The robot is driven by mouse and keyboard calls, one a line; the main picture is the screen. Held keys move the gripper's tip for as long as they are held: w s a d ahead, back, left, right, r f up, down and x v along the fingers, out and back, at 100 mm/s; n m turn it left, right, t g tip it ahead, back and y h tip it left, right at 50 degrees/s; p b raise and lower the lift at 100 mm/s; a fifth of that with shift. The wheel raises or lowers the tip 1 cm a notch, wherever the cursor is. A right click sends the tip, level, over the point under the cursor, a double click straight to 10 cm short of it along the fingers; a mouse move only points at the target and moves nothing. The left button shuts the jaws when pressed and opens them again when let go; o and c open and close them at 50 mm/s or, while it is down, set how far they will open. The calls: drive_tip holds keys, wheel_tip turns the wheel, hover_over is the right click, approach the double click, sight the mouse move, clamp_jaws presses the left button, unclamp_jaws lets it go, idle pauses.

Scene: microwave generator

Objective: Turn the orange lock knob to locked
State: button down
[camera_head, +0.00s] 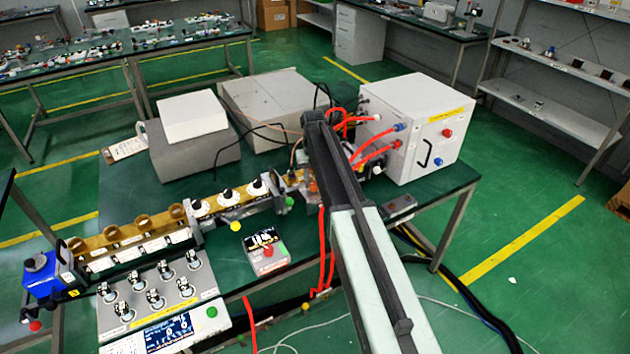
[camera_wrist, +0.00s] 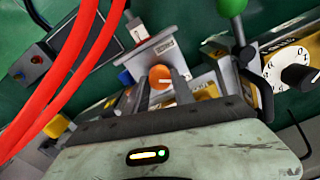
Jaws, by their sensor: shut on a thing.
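The orange lock knob (camera_wrist: 158,74) shows in the wrist view, just in front of a small grey block with a white label. A short pale mark runs across its face. My gripper (camera_wrist: 161,84) has its two grey fingers on either side of the knob and is shut on it. The fingers hide the knob's sides. In the head view my arm comes in from the lower right and covers most of this spot on the green table, so the grip is hidden there.
Red hoses (camera_wrist: 72,70) cross the left of the wrist view, close to my gripper. A green ball-topped lever (camera_wrist: 232,8) and a white dial (camera_wrist: 299,76) stand at the right. In the head view, a white cabinet (camera_head: 415,115) stands behind, and a small display box (camera_head: 264,250) is left of my arm.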

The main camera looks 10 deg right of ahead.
sight(314, 183)
drive_tip(key=shift+w, duration=0.1)
drive_tip(key=c, duration=1.1)
unclamp_jaws()
drive_tip(key=shift+d, duration=0.1)
drive_tip(key=shift+o, duration=0.2)
wheel_tip(314, 183, up, 8)
drive_tip(key=p, duration=0.8)
drive_tip(key=shift+f, duration=0.15)
drive_tip(key=s+f+b, duration=0.2)
drive_tip(key=s, duration=2.6)
drive_tip(key=shift+s+d, duration=0.15)
